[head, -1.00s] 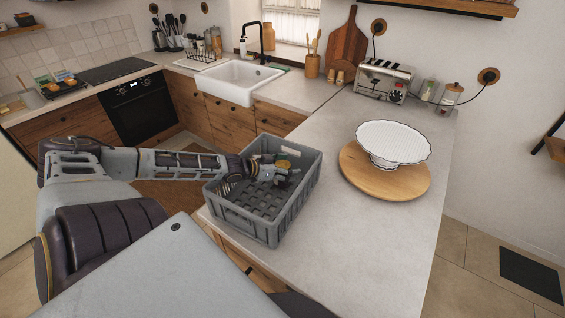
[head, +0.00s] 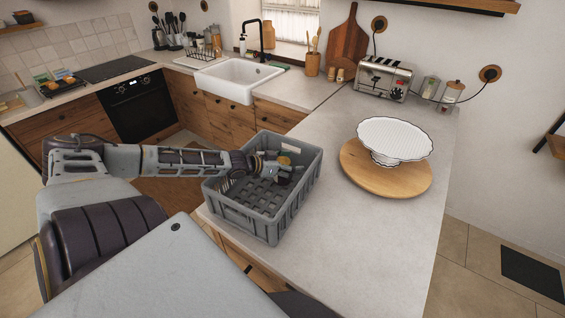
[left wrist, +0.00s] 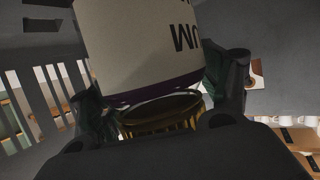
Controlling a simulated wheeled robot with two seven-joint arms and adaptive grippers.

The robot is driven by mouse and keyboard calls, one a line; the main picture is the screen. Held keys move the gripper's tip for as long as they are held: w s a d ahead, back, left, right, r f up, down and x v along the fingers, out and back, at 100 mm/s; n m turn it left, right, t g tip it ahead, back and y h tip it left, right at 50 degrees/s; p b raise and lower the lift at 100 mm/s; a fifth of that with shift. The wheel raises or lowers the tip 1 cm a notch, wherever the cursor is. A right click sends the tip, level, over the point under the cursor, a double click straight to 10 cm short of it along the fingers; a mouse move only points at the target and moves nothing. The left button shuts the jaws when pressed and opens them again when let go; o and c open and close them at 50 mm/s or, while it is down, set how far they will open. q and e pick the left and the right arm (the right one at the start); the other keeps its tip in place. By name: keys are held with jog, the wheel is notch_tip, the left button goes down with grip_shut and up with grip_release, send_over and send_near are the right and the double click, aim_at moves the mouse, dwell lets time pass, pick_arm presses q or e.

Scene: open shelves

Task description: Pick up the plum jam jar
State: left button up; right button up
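In the head view, a jar with a gold lid (head: 284,160) stands inside the grey crate (head: 240,215), near its far side. My left gripper (head: 286,176) reaches over the crate's left wall and is at the jar. In the left wrist view, the jar's white label (left wrist: 140,45) shows part of a word, "UM", upside down, above a purple band and the gold lid. The gripper's two fingers (left wrist: 165,95) flank the jar, very close on both sides. Whether both press on it is unclear. My right gripper is not in view.
The crate stands on the light counter (head: 370,250) near its left edge. A white cake stand (head: 392,138) on a round wooden board (head: 365,181) is to its right. A toaster (head: 384,78) is behind. The counter front of the board is clear.

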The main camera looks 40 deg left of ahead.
pick_arm(q)
jog(key=c, duration=1.3)
jog(key=shift+c, duration=0.2)
jog(key=shift+r, duration=0.25)
